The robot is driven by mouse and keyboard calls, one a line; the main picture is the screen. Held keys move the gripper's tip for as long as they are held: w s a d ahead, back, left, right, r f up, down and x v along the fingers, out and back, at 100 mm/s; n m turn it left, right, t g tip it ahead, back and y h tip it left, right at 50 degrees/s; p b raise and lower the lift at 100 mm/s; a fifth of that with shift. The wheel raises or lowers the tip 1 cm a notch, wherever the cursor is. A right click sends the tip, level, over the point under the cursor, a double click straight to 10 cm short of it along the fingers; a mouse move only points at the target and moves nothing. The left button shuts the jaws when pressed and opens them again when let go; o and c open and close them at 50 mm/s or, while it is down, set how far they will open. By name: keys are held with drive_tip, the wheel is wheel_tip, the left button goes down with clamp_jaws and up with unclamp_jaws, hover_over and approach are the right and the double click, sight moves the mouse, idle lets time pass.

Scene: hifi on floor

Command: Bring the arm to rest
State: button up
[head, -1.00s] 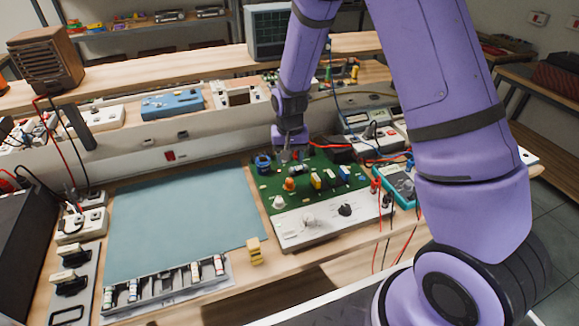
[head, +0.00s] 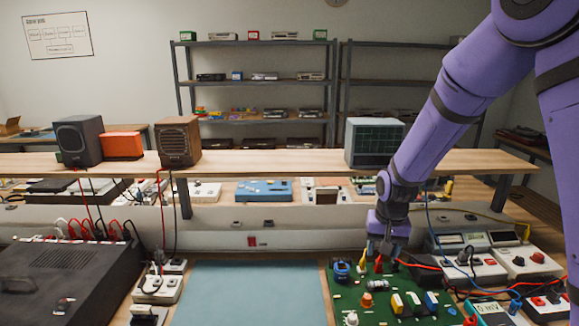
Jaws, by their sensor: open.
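My purple arm comes down from the upper right in the head view. My gripper (head: 382,250) points downward over the back edge of a green circuit board (head: 345,300), among its tall parts. The gripper is open; its fingers are small and dark here, and I cannot tell whether they touch anything. A yellow part (head: 363,259) stands just left of the fingers, and a blue ring-shaped part (head: 341,270) farther left.
A blue mat (head: 245,295) lies clear left of the board. A black power unit (head: 60,285) with cables stands at left. Meters (head: 465,243) and red and blue leads crowd the right. A raised wooden shelf (head: 270,162) with speakers and an oscilloscope (head: 374,142) runs behind.

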drive_tip(key=s+d+r+t, duration=0.15)
drive_tip(key=s+r, duration=0.35)
drive_tip(key=r, duration=0.6)
drive_tip(key=s+d+r+n+t, duration=0.1)
drive_tip(key=s+d+r, duration=0.1)
drive_tip(key=s+r, duration=0.5)
drive_tip(key=s+d+r+n+t, duration=0.1)
drive_tip(key=s+r, duration=0.6)
drive_tip(key=s, duration=0.9)
drive_tip(key=shift+d+r+n+t, duration=0.25)
drive_tip(key=shift+d+t, duration=0.2)
drive_tip(key=shift+d, duration=0.25)
idle(3.9)
